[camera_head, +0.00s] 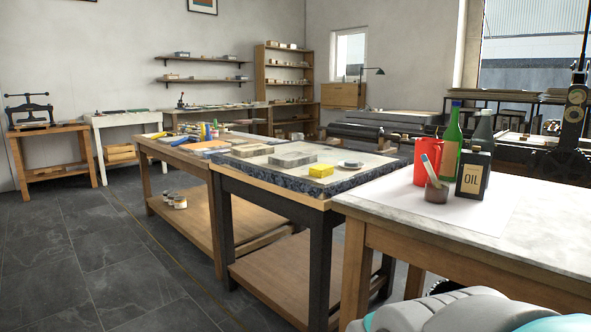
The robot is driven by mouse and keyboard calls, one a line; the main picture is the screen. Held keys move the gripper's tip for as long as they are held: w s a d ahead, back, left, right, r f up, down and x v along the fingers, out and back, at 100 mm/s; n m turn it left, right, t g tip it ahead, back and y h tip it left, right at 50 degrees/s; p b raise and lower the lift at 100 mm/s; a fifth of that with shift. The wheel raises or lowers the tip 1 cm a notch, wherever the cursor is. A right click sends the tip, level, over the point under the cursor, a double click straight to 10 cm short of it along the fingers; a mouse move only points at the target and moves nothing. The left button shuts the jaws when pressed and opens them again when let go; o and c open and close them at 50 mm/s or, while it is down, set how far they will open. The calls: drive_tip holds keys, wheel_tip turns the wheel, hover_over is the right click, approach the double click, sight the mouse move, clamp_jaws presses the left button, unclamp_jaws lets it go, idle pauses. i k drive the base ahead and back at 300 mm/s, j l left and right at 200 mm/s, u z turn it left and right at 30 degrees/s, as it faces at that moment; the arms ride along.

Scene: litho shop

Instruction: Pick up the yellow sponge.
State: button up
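The yellow sponge (321,170) is a small bright block. It lies on the flat pale top of the dark-framed table (272,194) in the middle of the view, near that table's front right part. Nothing covers it. A grey stone slab (293,159) lies just behind and left of it, and a small round dark-and-light item (350,164) lies to its right. My gripper is not in view; only white, grey and teal parts of my own body show at the bottom right.
A nearer table (535,241) on the right holds a red jug (426,163), a green bottle (451,143), an oil can (473,176) and a cup with a brush (436,193). A wooden table (180,158) adjoins on the left. The tiled floor (95,255) at front left is clear.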

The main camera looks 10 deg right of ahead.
sight(323, 171)
drive_tip(key=i+j, duration=0.15)
drive_tip(key=i+j+z, duration=0.35)
drive_tip(key=i, duration=0.15)
drive_tip(key=i+j+z, duration=0.35)
drive_tip(key=i+j, duration=0.05)
drive_tip(key=j, duration=0.1)
